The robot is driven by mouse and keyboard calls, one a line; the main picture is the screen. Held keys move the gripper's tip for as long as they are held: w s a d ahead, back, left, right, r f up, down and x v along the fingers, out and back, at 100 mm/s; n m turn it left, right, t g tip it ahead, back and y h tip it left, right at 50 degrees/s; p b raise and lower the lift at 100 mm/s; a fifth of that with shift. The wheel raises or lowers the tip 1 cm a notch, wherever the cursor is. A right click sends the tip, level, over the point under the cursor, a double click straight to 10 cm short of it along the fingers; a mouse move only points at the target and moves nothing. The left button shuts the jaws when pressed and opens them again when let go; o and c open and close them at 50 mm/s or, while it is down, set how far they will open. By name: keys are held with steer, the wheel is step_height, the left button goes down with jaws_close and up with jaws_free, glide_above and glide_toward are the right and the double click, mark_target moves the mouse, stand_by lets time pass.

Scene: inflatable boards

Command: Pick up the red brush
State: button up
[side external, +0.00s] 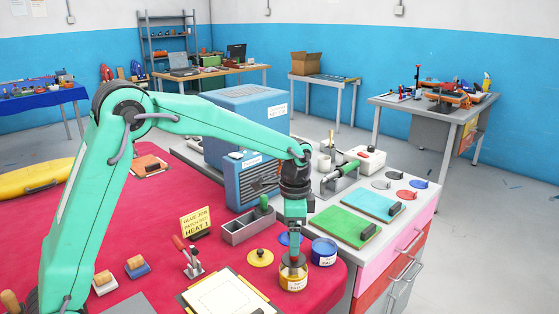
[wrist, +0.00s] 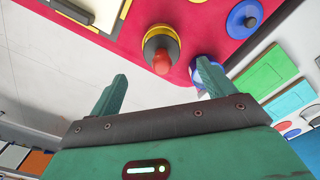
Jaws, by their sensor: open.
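A red handle (wrist: 161,62), which looks like the red brush, stands up from a dark-rimmed yellow pot (wrist: 152,40) in the wrist view. The brush's lower part is hidden in the pot. My gripper (wrist: 162,82) is open, with one finger on either side of the handle's line and the handle just ahead of the fingertips. In the side view my gripper (side external: 293,257) points down right over the yellow pot (side external: 293,279). The brush cannot be made out clearly there behind the fingers. I see no contact between fingers and handle.
A blue pot (side external: 324,252) stands close right of the yellow pot; it shows by my right finger in the wrist view (wrist: 207,74). A yellow lid (side external: 260,258), a red-handled clamp (side external: 189,257) and a grey tray (side external: 247,226) are on the red table (side external: 140,214).

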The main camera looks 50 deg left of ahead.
steer(key=shift+f, duration=0.5)
steer(key=shift+w+f, duration=0.15)
steer(key=shift+f, duration=2.45)
steer(key=c, duration=1.1)
steer(key=shift+r, duration=0.1)
